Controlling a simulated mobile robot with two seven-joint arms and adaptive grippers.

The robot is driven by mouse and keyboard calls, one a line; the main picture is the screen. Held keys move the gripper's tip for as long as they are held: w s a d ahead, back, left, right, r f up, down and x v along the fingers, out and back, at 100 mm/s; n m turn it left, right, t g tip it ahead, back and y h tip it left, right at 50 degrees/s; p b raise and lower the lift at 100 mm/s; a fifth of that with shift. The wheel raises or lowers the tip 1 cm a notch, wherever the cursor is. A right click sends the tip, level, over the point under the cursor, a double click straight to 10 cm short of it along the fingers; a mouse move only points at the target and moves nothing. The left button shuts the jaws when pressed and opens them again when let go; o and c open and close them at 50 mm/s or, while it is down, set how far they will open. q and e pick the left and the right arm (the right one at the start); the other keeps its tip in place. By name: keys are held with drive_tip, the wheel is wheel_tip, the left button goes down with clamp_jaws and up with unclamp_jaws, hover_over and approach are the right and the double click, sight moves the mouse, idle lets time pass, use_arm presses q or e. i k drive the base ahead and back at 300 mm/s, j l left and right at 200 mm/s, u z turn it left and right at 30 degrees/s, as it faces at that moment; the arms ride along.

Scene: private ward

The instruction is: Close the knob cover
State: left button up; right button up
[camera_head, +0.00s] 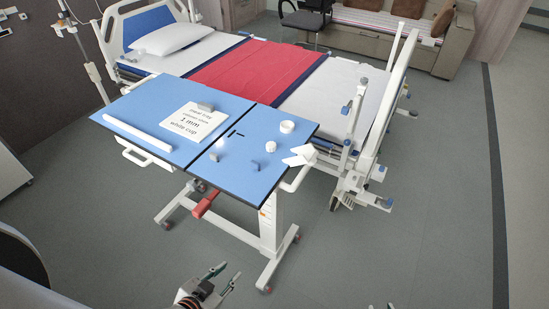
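The blue-topped overbed table (165,99) holds several small items, and I cannot tell for sure which one is the knob cover. A white round piece (287,127) and a smaller white piece (271,146) stand on its right part. A small dark piece (255,165) and a small white piece (214,157) lie nearer its front edge. My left gripper (228,273) is open and empty, below and in front of the table, touching nothing. My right gripper (381,306) shows only as two separated tips at the bottom edge; the rest is out of view.
A printed card (195,124) with a grey block (205,107) and a long white bar (137,132) lie on the table's left part. A white angular piece (300,156) sits at its right edge. The bed (180,65) stands behind. Floor at the right is clear.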

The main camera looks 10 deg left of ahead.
sight(305, 153)
drive_tip(key=l+u, duration=0.45)
drive_tip(key=u, duration=0.25)
drive_tip(key=l+u, duration=0.25)
drive_tip(key=u, duration=0.15)
drive_tip(key=k+l+u, duration=0.1)
drive_tip(key=l, duration=0.2)
drive_tip(key=k+l+u, duration=0.15)
drive_tip(key=l, duration=0.15)
drive_tip(key=l+u, duration=0.1)
drive_tip(key=l, duration=0.25)
drive_tip(key=k+l, duration=0.15)
drive_tip(key=l, duration=0.15)
drive_tip(key=k+l, duration=0.15)
drive_tip(key=l, duration=0.2)
